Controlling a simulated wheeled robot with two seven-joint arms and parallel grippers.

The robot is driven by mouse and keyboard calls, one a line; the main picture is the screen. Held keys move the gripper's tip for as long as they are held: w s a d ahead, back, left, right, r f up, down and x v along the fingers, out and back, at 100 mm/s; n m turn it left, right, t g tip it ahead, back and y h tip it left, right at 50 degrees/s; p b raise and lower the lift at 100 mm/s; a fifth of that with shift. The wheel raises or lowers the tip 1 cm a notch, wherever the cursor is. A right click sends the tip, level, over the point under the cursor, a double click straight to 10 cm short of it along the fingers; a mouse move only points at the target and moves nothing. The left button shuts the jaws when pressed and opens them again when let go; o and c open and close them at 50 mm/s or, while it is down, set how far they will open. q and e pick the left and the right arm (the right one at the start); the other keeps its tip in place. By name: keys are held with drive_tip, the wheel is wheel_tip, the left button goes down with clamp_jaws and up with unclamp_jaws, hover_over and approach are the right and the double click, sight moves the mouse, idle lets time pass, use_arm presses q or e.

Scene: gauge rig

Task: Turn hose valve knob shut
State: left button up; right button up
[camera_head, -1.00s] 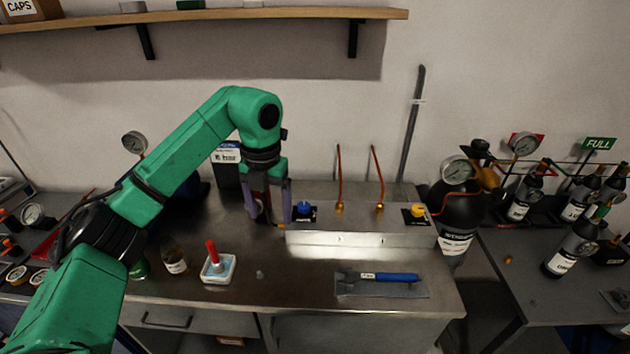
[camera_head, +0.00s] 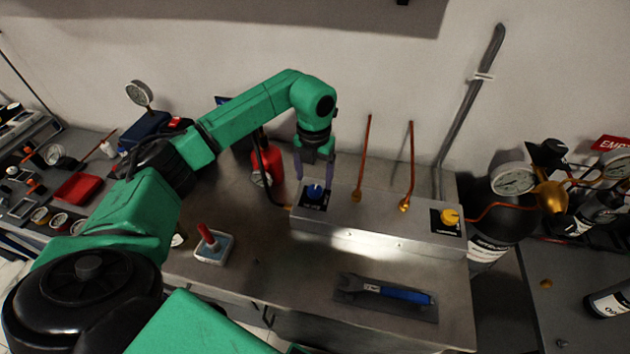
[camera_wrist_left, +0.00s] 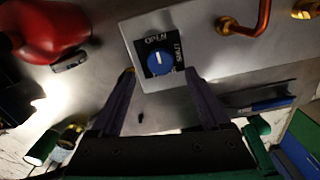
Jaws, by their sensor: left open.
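A blue knob (camera_head: 315,191) sits on a black plate at the left end of the metal box (camera_head: 345,239). The wrist view shows the same blue knob (camera_wrist_left: 158,63) close up, with OPEN at the top of its plate and SHUT on the right. A pale mark on the knob points roughly towards OPEN. A yellow knob (camera_head: 449,216) is at the box's right end. My left gripper (camera_head: 315,172) is open and points down at the blue knob. In the wrist view the fingertips (camera_wrist_left: 160,72) lie either side of it; contact cannot be told. My right gripper is out of view.
Two copper pipes (camera_head: 364,160) rise from the box beside the blue knob. A red bottle (camera_head: 268,160) stands to its left. A blue-handled tool (camera_head: 398,293) and a white tray with a red-handled item (camera_head: 213,246) lie in front. A dark cylinder (camera_head: 490,235) stands right.

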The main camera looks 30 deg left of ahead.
sight(315, 190)
use_arm(q)
drive_tip(key=f, duration=0.4)
drive_tip(key=shift+w+f+p, duration=0.2)
drive_tip(key=shift+w+p, duration=0.05)
drive_tip(key=shift+p, duration=0.15)
drive_tip(key=shift+s+f, duration=0.1)
clamp_jaws()
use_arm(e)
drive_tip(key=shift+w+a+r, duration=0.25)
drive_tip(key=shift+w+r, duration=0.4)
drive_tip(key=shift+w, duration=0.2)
